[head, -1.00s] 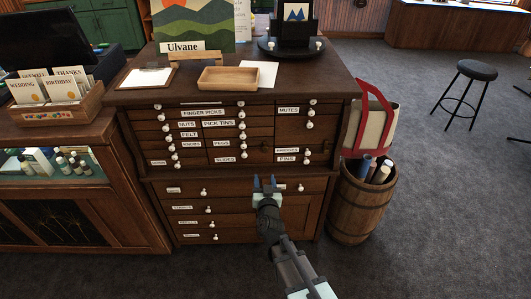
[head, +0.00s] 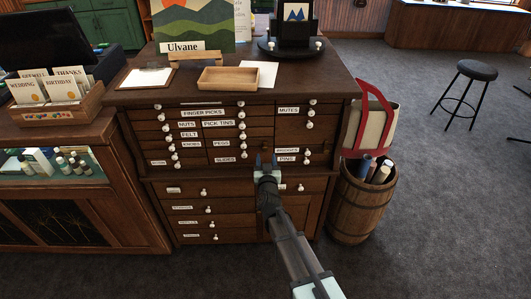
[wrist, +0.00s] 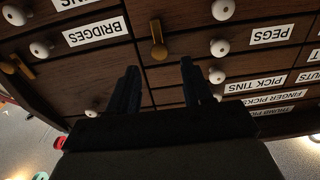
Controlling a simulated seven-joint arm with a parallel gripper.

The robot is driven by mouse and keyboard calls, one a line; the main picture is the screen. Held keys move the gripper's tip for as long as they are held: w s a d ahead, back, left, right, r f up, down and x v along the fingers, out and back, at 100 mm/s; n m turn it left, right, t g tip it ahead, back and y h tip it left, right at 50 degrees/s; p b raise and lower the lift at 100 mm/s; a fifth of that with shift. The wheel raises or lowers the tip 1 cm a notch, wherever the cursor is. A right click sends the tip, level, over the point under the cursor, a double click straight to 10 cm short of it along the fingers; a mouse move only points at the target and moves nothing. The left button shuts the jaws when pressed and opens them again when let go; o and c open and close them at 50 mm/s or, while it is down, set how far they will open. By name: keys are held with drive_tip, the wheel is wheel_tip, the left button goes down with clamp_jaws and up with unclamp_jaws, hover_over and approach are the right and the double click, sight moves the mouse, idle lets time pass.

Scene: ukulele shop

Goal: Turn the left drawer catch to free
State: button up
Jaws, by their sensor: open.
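The left drawer catch (wrist: 157,39) is a small brass piece on the cabinet front, near the centre top of the wrist view. It lies nearly along the picture's vertical, with a round end at the lower side. My gripper (wrist: 160,72) is open and empty; its two dark fingers point at the drawer fronts, and the catch shows just beyond the gap between the tips, apparently untouched. In the head view my gripper (head: 266,160) is at the middle-right of the drawer cabinet (head: 235,186) and hides the left catch. The wrist view is upside down.
Another brass catch (wrist: 17,66) shows at the wrist view's left edge, tilted. White knobs and labels crowd the drawer fronts, including a knob (wrist: 219,47) beside the left catch. A wooden tray (head: 228,79) sits on top. A barrel (head: 360,208) stands at the right.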

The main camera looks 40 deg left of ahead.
sight(265, 149)
drive_tip(key=x, duration=0.4)
drive_tip(key=shift+w+a, duration=0.2)
drive_tip(key=shift+c, duration=0.4)
clamp_jaws()
